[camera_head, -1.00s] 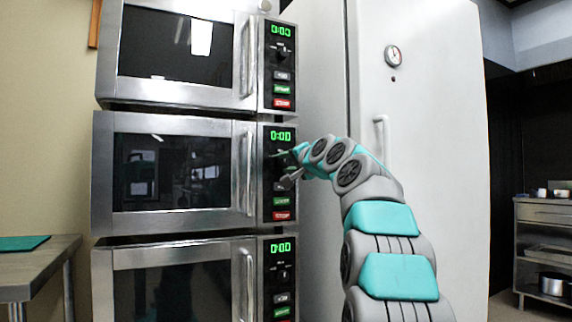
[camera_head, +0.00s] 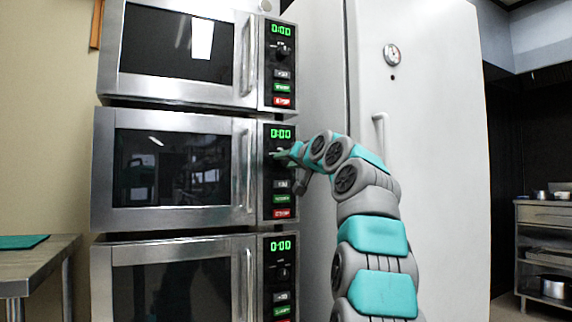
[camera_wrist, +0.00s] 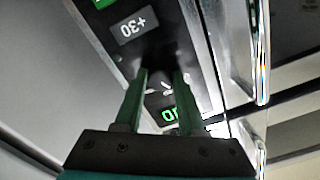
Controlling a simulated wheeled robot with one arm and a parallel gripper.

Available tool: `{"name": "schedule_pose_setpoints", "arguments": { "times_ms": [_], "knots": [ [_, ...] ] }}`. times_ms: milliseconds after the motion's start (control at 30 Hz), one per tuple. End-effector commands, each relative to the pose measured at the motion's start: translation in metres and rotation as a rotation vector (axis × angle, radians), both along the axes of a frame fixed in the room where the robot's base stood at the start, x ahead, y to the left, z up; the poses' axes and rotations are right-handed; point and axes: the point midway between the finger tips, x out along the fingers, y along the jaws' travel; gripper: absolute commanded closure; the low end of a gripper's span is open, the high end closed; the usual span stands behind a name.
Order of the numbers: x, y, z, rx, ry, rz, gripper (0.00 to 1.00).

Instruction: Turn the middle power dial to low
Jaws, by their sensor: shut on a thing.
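Three stacked microwaves stand at left centre in the head view. The middle microwave (camera_head: 170,119) has a black control panel with a green 0:00 display (camera_head: 281,134). My gripper (camera_head: 276,154) is at this panel, just below the display, and covers the dial there. In the wrist view, my gripper (camera_wrist: 161,73) has one finger on each side of the dark middle power dial (camera_wrist: 161,80) and is shut on it. White marks show on the panel by the dial, between the fingers. The dial's pointer setting cannot be read.
The +30 button (camera_wrist: 138,27) lies beside the fingertips in the wrist view. The upper microwave (camera_head: 175,45) and lower microwave (camera_head: 180,285) have similar panels. A tall white cabinet (camera_head: 430,150) stands behind my arm. A metal table (camera_head: 45,270) is at left.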

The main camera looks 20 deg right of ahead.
Motion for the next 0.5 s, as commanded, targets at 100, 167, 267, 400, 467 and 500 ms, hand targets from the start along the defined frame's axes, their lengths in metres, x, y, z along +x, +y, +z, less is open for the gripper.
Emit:
{"name": "schedule_pose_setpoints", "arguments": {
  "times_ms": [100,167,267,400,467,500],
  "knots": [
    [0.0014,0.0002,-0.0020,-0.039,0.002,0.001,1.00],
    [0.0015,0.0005,-0.0019,-0.057,0.001,0.001,1.00],
    [0.0014,0.0005,-0.0013,-0.083,-0.002,0.000,1.00],
    [0.0015,0.0004,-0.0014,-0.115,-0.002,0.001,1.00],
    [0.0016,-0.0004,-0.0021,-0.129,-0.001,0.000,1.00],
    [0.0009,-0.0004,-0.0011,-0.139,-0.004,-0.001,1.00]
  ]
}}
